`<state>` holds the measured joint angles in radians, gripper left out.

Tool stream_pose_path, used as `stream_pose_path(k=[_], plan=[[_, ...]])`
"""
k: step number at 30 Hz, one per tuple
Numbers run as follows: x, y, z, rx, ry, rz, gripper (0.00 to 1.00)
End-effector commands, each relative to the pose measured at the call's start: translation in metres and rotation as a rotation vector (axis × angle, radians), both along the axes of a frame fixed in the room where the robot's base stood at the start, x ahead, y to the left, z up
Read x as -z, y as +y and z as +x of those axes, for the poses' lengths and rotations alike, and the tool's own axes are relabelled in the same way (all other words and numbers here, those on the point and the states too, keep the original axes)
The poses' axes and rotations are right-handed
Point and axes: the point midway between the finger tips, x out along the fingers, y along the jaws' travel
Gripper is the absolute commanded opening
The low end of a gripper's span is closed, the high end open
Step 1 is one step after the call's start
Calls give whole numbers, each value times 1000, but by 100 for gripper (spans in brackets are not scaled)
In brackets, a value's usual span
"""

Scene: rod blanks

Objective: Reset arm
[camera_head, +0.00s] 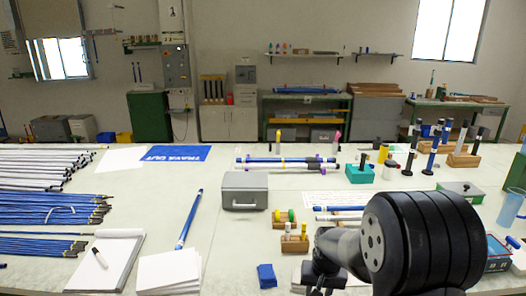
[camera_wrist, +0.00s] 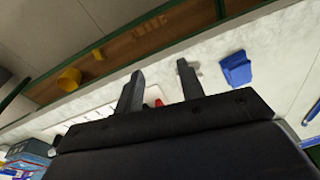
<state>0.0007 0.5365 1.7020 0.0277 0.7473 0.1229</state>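My gripper (camera_wrist: 158,92) shows in the wrist view with its two dark fingers spread apart and nothing between them. In the head view my arm (camera_head: 420,240) fills the lower right above the table, and the gripper's fingertips are hidden or cut off at the bottom edge. A folded blue cloth (camera_head: 266,276) lies on the table left of my arm. A blue item that looks like the same cloth shows in the wrist view (camera_wrist: 236,69), right of the fingers.
Blue and white rods (camera_head: 50,208) lie in bundles on the left. A grey box (camera_head: 244,190) stands mid-table. Small wooden holders (camera_head: 294,243) stand close to my arm. A blue rod (camera_head: 188,220) lies alone. Rod stands (camera_head: 430,150) fill the back right. Bare table shows around the grey box's left.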

Motion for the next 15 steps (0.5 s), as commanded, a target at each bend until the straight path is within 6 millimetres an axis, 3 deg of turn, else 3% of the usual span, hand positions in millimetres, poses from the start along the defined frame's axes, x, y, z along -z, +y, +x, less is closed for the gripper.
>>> stream_pose_path(k=[6,15], plan=[[28,-1,-8,-70,-15,3,37],[47,-2,-15,-117,-32,6,37]])
